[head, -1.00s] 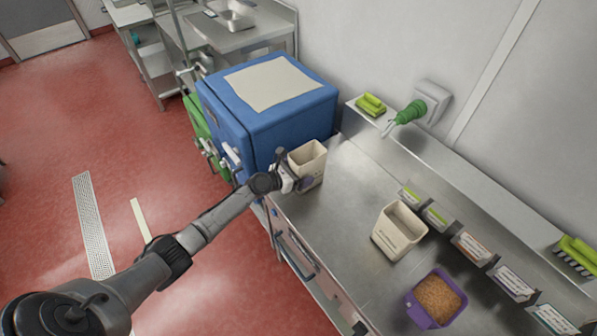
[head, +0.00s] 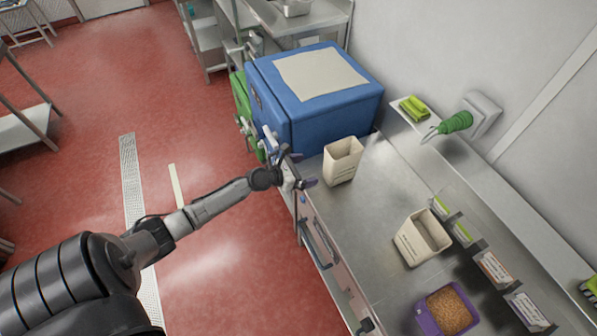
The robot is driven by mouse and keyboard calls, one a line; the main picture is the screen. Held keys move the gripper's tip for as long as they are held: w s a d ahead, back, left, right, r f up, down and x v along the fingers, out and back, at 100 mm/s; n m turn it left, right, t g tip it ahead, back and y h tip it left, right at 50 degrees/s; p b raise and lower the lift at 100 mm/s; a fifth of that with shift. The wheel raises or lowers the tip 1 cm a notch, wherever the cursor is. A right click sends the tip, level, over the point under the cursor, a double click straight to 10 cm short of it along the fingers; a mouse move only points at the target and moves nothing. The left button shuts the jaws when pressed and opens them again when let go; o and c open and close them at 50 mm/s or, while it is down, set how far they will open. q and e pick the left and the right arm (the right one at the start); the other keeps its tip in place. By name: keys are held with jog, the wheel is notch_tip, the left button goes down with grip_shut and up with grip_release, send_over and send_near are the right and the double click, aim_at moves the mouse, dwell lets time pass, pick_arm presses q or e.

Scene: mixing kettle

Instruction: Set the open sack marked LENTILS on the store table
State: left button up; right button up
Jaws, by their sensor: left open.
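Two cream open sacks stand upright on the steel table (head: 372,209). One sack (head: 341,163) is at the far end by the blue cabinet, and the other sack (head: 417,242) is nearer the middle. Print shows on them, but it is too small to read, so I cannot tell which is marked LENTILS. My left gripper (head: 306,169) is open and empty at the table's left edge, just left of the far sack and apart from it. My right gripper is not in view.
A purple tub (head: 424,318) of orange-brown grain stands at the table's near end. A blue cabinet (head: 314,103) adjoins the far end. Labelled holders (head: 494,268) and a ledge with a green-handled tool (head: 455,123) run along the wall. Red floor lies open at left.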

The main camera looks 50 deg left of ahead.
pick_arm(q)
jog(key=s+d+f+m+g+h, duration=0.2)
jog(key=s+d+m+g, duration=0.1)
jog(key=s+d+m, duration=0.55)
jog(key=s+d+f+m+g+h, duration=0.15)
jog(key=s+d+m+g, duration=0.35)
jog(key=d+m, duration=0.7)
jog(key=s+r+m+g+y, duration=0.1)
jog(key=s+r+m+y, duration=0.1)
jog(key=s+m, duration=0.5)
jog(key=s+d+r+m+g+y, duration=0.1)
jog(key=s+m+y, duration=0.3)
jog(key=s+m, duration=0.4)
jog(key=shift+s+d+r+g, duration=0.3)
jog(key=shift+s+r, duration=0.2)
jog(key=shift+r, duration=0.3)
